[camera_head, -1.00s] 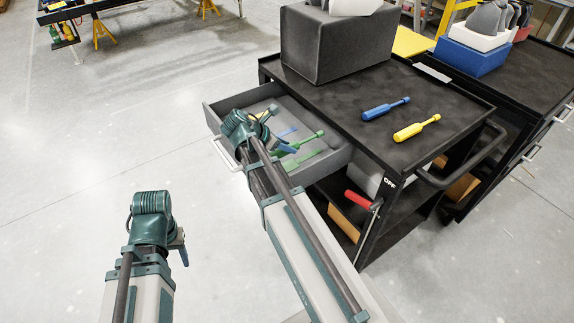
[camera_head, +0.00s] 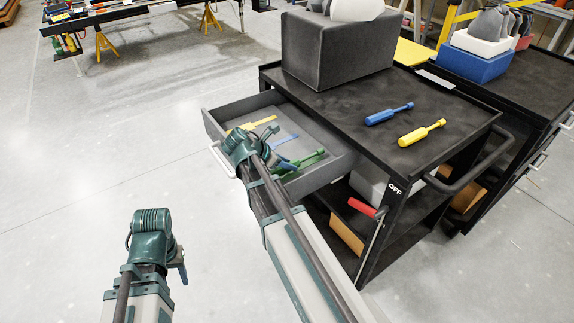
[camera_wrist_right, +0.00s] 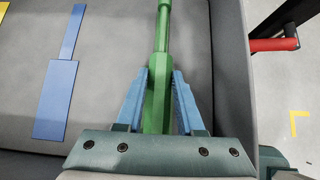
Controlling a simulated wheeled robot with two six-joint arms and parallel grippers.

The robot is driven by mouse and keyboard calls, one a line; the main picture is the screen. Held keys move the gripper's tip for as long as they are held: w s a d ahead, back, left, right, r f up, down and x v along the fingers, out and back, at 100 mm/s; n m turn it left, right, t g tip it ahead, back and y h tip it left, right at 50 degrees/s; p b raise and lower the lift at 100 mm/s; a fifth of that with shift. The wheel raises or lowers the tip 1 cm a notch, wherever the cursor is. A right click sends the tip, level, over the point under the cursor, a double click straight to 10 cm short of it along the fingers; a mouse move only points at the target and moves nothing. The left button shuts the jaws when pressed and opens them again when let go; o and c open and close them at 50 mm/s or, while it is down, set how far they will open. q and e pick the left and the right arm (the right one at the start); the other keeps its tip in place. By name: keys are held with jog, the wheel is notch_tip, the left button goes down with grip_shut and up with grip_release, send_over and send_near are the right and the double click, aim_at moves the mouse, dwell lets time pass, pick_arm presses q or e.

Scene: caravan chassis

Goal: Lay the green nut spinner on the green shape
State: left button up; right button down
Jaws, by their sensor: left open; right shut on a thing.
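The green nut spinner (camera_head: 305,162) is over the floor of the open grey drawer; it also shows in the right wrist view (camera_wrist_right: 157,95). My right gripper (camera_wrist_right: 160,100) is shut on its thick handle, with a blue finger on each side. The shaft points away from the gripper, parallel to the blue shape. The green shape cannot be told apart now; the spinner and my gripper cover its place. I cannot tell whether the spinner touches the drawer floor. My left gripper (camera_head: 182,268) is open and empty, low over the floor at the left, away from the cart.
The drawer (camera_head: 222,112) also holds a blue shape (camera_wrist_right: 58,88) and a yellow shape (camera_head: 262,122). A blue nut spinner (camera_head: 388,114) and a yellow nut spinner (camera_head: 422,132) lie on the black cart top (camera_head: 350,95). A red handle (camera_wrist_right: 272,45) is beside the drawer.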

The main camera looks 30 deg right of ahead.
jog(key=shift+f+b, duration=0.55)
jog(key=shift+f, duration=0.05)
jog(key=c, duration=0.5)
grip_release()
jog(key=shift+r+p, duration=0.6)
jog(key=shift+p, duration=0.05)
jog(key=p+v, duration=0.8)
jog(key=v, duration=0.4)
jog(key=shift+p, duration=0.3)
